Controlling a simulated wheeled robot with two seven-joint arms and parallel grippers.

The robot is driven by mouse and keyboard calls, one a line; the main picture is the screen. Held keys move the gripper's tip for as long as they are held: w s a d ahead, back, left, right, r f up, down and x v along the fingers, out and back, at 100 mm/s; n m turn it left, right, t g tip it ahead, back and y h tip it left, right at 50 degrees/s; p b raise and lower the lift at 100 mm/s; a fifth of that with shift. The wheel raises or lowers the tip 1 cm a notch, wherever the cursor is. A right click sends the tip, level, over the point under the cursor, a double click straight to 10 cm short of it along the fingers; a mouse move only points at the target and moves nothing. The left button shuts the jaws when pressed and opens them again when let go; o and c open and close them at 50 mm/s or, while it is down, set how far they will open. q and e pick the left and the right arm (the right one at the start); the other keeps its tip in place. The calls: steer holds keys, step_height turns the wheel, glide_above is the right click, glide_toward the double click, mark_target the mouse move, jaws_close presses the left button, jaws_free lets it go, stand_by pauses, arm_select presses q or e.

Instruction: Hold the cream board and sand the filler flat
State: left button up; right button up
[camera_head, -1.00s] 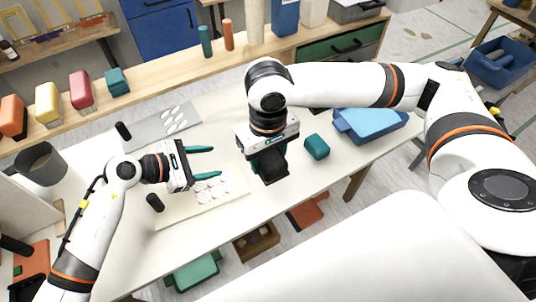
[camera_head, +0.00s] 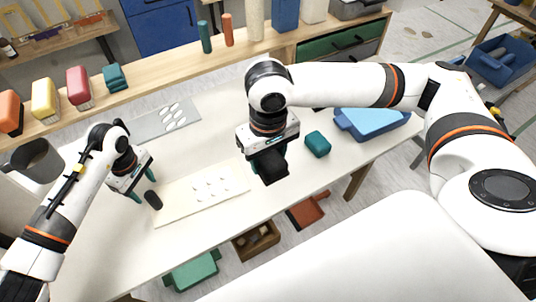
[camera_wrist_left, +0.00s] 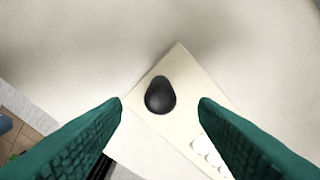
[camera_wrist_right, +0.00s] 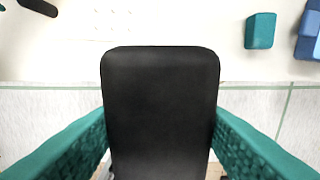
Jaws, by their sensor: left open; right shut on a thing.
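The cream board (camera_head: 186,212) lies flat on the table with several small white filler spots (camera_head: 210,186) on it. A black knob-like handle (camera_head: 153,200) stands at its left end. My left gripper (camera_head: 143,187) is open and points down by that handle. In the left wrist view the handle (camera_wrist_left: 160,95) shows ahead between the two teal fingers, with clear gaps on both sides. My right gripper (camera_head: 266,157) is shut on a black block (camera_head: 273,168), which is held right of the board. The block (camera_wrist_right: 160,110) also fills the middle of the right wrist view; its underside is hidden.
A grey board (camera_head: 165,122) with white ovals lies behind. A teal block (camera_head: 317,144) and a blue tray (camera_head: 372,124) stand to the right. A dark grey cup (camera_head: 35,160) is at far left, near my left arm. The table (camera_head: 225,225) is bare in front of the board.

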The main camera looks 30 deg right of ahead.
mark_target(149, 193)
arm_select(q)
step_height(149, 193, down, 8)
steer(key=b, duration=0.4)
steer(key=shift+r, duration=0.1)
arm_select(e)
step_height(149, 193, down, 5)
steer(key=shift+r, duration=0.15)
arm_select(q)
steer(key=shift+c, duration=0.5)
jaws_close()
steer(key=shift+o, duration=0.5)
jaws_free()
steer(key=shift+r, duration=0.15)
arm_select(e)
steer(key=shift+r, duration=0.1)
arm_select(q)
steer(key=shift+r+p, duration=0.5)
steer(key=shift+r, duration=0.3)
arm_select(e)
steer(key=shift+r, duration=0.45)
